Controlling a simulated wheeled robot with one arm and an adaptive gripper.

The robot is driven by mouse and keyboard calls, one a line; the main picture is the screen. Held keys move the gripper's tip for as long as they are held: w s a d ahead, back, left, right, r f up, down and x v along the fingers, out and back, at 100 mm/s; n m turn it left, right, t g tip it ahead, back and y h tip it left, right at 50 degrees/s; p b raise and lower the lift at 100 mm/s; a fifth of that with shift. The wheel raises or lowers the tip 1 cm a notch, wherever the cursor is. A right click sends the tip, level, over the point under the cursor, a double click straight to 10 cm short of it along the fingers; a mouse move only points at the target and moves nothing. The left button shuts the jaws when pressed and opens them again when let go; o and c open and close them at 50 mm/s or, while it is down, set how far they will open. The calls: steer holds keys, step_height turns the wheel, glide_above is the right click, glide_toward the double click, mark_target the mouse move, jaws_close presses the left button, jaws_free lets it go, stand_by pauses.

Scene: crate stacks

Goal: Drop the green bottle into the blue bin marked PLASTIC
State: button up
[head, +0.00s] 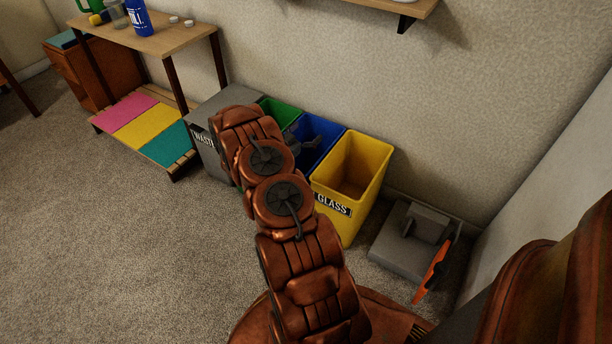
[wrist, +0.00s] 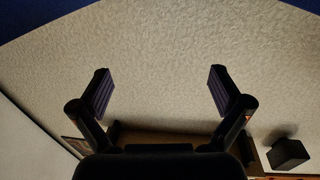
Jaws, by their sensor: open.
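The blue bin (head: 324,127) stands between a green bin and a yellow bin along the wall; my arm hides its front, so no PLASTIC label shows. My gripper (head: 306,143) is at the blue bin's opening in the head view, partly hidden by my arm. In the wrist view my gripper (wrist: 160,75) has its fingers wide apart with nothing between them. A dark blue band at the top of the wrist view may be the blue bin (wrist: 40,18). I cannot make out a green bottle in either view; the inside of the blue bin is mostly hidden.
The green bin (head: 284,110), the yellow GLASS bin (head: 350,165) and a grey WASTE bin (head: 208,140) flank it. A wooden table (head: 165,42) holds a blue bottle (head: 139,18) and a green item (head: 88,6). Carpet at left is clear.

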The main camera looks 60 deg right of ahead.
step_height(320, 180, up, 10)
steer(key=shift+f, duration=0.2)
stand_by(0.4)
stand_by(0.4)
